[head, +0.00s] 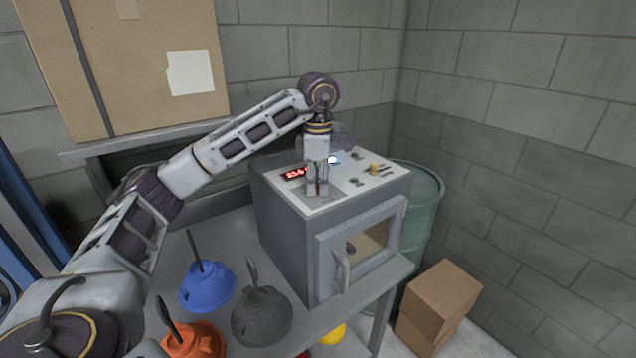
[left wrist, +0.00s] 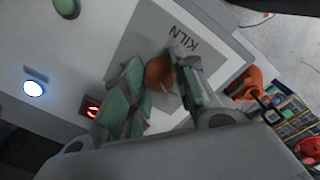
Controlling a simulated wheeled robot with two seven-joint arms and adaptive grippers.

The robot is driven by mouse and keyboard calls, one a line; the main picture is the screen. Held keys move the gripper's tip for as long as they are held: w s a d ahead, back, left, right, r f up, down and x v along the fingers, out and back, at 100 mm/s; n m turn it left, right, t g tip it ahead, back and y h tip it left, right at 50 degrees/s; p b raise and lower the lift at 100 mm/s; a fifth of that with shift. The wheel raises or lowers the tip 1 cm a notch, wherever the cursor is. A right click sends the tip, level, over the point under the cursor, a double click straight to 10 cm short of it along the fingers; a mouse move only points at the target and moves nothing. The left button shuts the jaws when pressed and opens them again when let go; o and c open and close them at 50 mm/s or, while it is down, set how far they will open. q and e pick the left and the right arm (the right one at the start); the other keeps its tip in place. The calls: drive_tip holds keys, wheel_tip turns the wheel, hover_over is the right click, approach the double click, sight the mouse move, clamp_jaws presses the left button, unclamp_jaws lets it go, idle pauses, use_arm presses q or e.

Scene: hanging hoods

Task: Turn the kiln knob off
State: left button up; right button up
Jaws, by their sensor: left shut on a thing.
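The kiln (head: 283,235) is a grey box with a white sloped control panel on top and a glazed door in front. My left gripper (head: 317,192) reaches down onto the front left part of this panel. In the left wrist view my left gripper (left wrist: 162,88) has its green-padded fingers closed on a round orange-brown knob (left wrist: 158,73), beside the printed word KILN. The fingers hide part of the knob, and I cannot read its setting. A red lit display (head: 294,174) and a glowing white-blue button (head: 333,160) are on the panel. My right gripper is not seen.
Blue (head: 207,287), dark grey (head: 262,314) and orange (head: 195,341) hoods with handles sit on the table left of the kiln. A green barrel (head: 424,205) and cardboard boxes (head: 440,298) stand to the right. A large carton (head: 130,65) is on a shelf behind my arm.

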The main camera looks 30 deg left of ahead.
use_arm(q)
drive_tip(key=o, duration=1.1)
drive_tip(key=shift+d, duration=0.1)
drive_tip(key=shift+c, duration=0.2)
drive_tip(key=shift+r, duration=0.2)
wheel_tip(320, 180, up, 11)
drive_tip(key=shift+s+d+r, duration=0.15)
drive_tip(key=shift+s+r, duration=0.05)
idle(0.9)
idle(0.8)
